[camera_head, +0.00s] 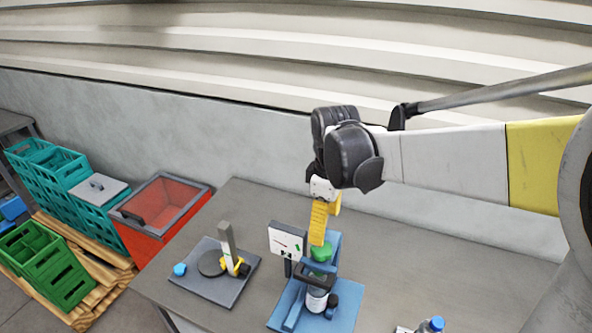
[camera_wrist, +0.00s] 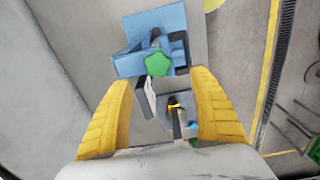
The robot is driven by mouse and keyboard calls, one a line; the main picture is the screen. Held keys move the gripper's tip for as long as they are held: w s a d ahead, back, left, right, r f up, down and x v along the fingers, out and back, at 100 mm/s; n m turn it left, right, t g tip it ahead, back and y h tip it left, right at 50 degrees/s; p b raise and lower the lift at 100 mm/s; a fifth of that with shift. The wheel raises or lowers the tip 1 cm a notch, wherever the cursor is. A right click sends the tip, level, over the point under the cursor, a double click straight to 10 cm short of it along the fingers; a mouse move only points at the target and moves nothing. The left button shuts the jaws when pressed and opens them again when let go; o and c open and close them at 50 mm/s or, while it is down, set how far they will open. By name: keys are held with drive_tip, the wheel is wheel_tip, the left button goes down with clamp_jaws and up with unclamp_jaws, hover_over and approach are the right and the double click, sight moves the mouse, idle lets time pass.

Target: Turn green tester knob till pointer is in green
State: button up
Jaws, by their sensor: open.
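The green tester knob (camera_wrist: 158,64) is star-shaped and sits on top of the blue tester (camera_wrist: 150,24), beyond my open fingers in the wrist view. In the head view the green knob (camera_head: 321,253) is just below my yellow fingertips. A white dial panel (camera_head: 287,240) with a pointer and a green mark stands left of the knob. In the head view the pointer appears outside the green mark, but it is small. My gripper (camera_head: 319,240) is open and empty above the knob, with no contact visible. In the wrist view its two yellow fingers (camera_wrist: 165,108) are wide apart.
A dark board (camera_head: 215,285) with a post and yellow part lies left of the tester. A blue-capped bottle (camera_head: 432,325) stands at the front right. A red bin (camera_head: 165,205) and green crates (camera_head: 45,262) are beyond the table's left edge. The right tabletop is mostly clear.

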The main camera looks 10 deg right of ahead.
sight(322, 248)
drive_tip(key=shift+n, duration=0.3)
drive_tip(key=f, duration=0.6)
drive_tip(key=w+f+b, duration=0.1)
drive_tip(key=f, duration=0.3)
drive_tip(key=shift+d, duration=0.15)
drive_tip(key=c, duration=1.2)
